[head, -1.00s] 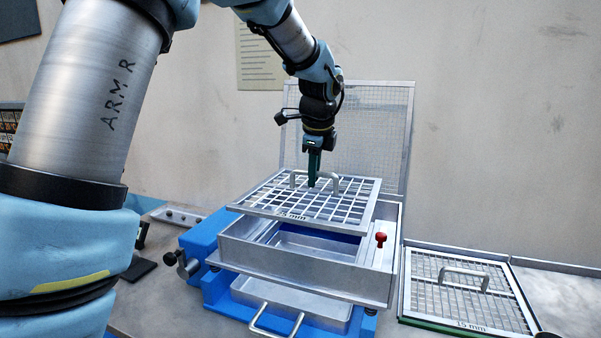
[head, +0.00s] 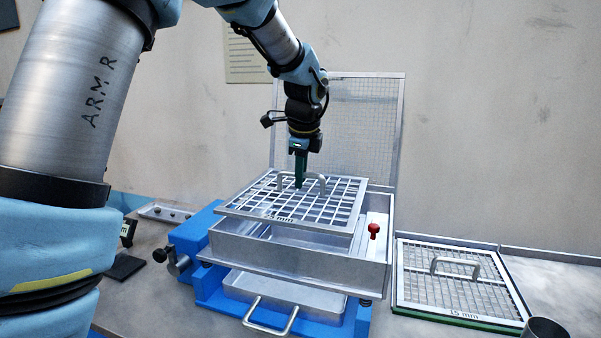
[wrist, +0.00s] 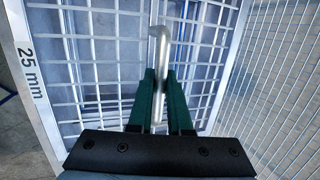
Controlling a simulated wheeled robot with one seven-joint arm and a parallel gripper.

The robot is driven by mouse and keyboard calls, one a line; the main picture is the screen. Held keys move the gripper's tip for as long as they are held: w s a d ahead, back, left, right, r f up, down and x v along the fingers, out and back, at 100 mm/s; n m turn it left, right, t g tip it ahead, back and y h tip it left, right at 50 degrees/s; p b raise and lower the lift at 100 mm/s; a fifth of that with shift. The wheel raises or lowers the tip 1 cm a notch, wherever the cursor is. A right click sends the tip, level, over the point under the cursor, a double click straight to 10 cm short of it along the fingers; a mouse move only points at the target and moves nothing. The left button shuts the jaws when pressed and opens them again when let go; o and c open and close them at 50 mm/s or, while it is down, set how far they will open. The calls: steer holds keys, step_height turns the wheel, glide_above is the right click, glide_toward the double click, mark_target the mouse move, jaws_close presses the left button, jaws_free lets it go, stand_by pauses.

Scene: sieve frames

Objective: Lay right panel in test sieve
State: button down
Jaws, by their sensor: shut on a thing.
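My gripper (head: 299,184) is shut on the handle of a silver grid panel marked 25 mm (head: 262,206). The wrist view shows the handle bar (wrist: 160,50) between the green fingers. The panel is roughly level over the open top of the test sieve, a silver box (head: 280,262) on a blue base. Its front edge looks a little above the box rim, with some inside wall showing below it; contact at the back is hidden. A second panel marked 15 mm (head: 408,285), with finer mesh and its own handle, lies to the right on a green-edged holder.
A mesh lid (head: 350,130) stands upright behind the box. A red knob (head: 374,230) sits on the box's right side. A lower tray with a handle (head: 270,315) sticks out in front. A dark cup (head: 545,328) is at bottom right. A black knob (head: 160,255) juts out left.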

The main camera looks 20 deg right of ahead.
step_height(320, 180, down, 10)
steer(key=b, duration=0.5)
stand_by(0.6)
steer(key=c, duration=0.8)
jaws_free()
steer(key=shift+o, duration=0.2)
steer(key=shift+f, duration=0.15)
steer(key=b+v, duration=0.2)
steer(key=v, duration=0.9)
